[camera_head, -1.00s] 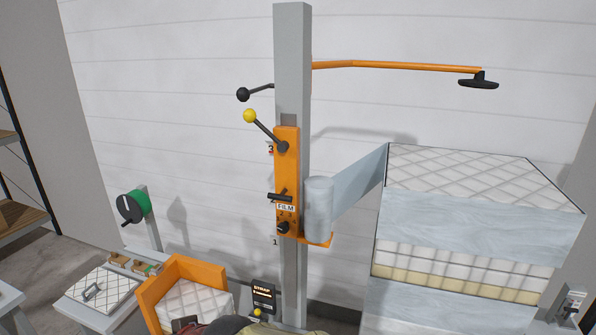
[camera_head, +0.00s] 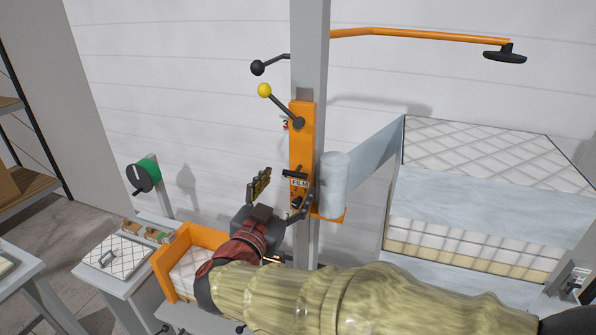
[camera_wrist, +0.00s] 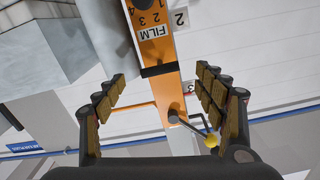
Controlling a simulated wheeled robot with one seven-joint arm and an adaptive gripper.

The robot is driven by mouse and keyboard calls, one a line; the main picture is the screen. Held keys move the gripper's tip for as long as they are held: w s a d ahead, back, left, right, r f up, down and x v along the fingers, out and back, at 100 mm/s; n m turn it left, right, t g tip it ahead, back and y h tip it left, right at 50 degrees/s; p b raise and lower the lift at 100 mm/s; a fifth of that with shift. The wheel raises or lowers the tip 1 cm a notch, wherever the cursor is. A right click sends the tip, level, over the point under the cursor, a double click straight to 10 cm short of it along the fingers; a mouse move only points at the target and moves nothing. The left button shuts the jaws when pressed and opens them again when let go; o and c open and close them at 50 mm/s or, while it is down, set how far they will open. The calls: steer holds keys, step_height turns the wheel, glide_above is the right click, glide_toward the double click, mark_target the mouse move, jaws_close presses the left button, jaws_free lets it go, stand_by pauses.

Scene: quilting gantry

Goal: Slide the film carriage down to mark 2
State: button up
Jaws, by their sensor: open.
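The orange film carriage (camera_head: 301,150) sits on a grey upright post (camera_head: 309,45), its FILM label facing me. It carries a black crossbar handle (camera_head: 294,174) and a lever with a yellow knob (camera_head: 264,90). A red-marked 3 (camera_head: 285,124) shows beside its upper part. In the wrist view, turned upside down, the mark 2 plate (camera_wrist: 180,18) is beside the carriage near the label. My gripper (camera_head: 281,197) is open and empty, in front of the carriage's lower part. In the wrist view the handle (camera_wrist: 160,71) lies between the spread fingers, apart from them.
A film roll (camera_head: 334,182) stands on the carriage's right, its film stretching to the wrapped mattress stack (camera_head: 480,155). A black-knobbed lever (camera_head: 257,68) and an orange overhead arm (camera_head: 420,36) are above. An orange box (camera_head: 163,274) and side table (camera_head: 115,277) stand lower left.

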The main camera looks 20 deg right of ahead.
mark_target(297, 169)
steer(key=x, duration=0.7)
steer(key=shift+d+p, duration=0.1)
steer(key=shift+p, duration=0.25)
steer(key=shift+c, duration=0.4)
steer(key=c, duration=1.5)
steer(key=shift+c, duration=0.6)
